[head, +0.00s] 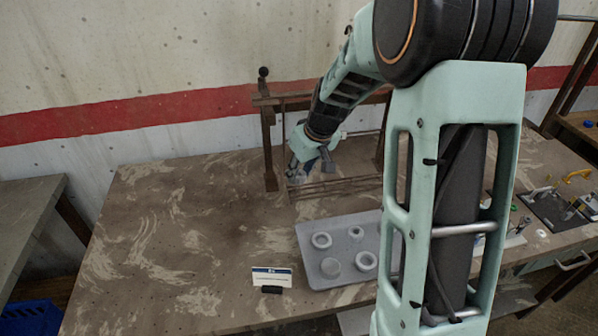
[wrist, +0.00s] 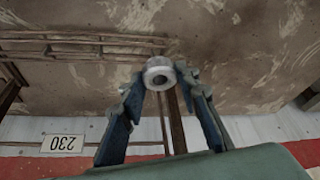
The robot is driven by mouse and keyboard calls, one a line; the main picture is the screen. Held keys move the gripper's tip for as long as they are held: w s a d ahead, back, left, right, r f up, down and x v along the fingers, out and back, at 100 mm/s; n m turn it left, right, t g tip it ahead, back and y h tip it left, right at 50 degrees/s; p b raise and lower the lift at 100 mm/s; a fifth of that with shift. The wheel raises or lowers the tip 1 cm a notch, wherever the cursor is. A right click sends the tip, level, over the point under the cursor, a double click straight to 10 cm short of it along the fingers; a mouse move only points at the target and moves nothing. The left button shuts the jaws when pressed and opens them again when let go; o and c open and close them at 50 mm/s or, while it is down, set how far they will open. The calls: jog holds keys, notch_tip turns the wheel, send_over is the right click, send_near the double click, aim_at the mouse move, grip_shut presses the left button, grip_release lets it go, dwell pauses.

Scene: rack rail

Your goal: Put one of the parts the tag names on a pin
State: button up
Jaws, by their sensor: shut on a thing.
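My gripper (head: 300,172) is at the rack at the back of the table. In the wrist view its two fingers (wrist: 160,88) are shut on a grey metal ring (wrist: 158,72) with a dark hole, held at the fingertips. The brown rack (head: 269,150) has upright posts and thin rails; its rails also show in the wrist view (wrist: 80,47). I cannot make out its pins clearly. The tag (head: 272,277) is a small white card with a blue band, standing at the table's front; its writing is too small to read.
A grey tray (head: 312,276) holds several round grey parts, some with holes (head: 321,240) and one looking solid (head: 331,266). My arm hides its right side. A plate marked 230 (wrist: 62,143) shows near the rack. Tools (head: 560,205) lie far right. The table's left is clear.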

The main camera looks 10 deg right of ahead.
jog(key=shift+w+f+b, duration=0.5)
jog(key=shift+w+f, duration=0.3)
jog(key=shift+f, duration=0.25)
jog(key=shift+w+f+b, duration=0.45)
jog(key=shift+w+f, duration=0.35)
jog(key=shift+f, duration=0.25)
jog(key=shift+f, duration=0.1)
jog(key=shift+f+b, duration=1.45)
jog(key=shift+b, duration=0.1)
jog(key=o, duration=1.2)
jog(key=shift+o, duration=0.2)
jog(key=shift+r, duration=0.1)
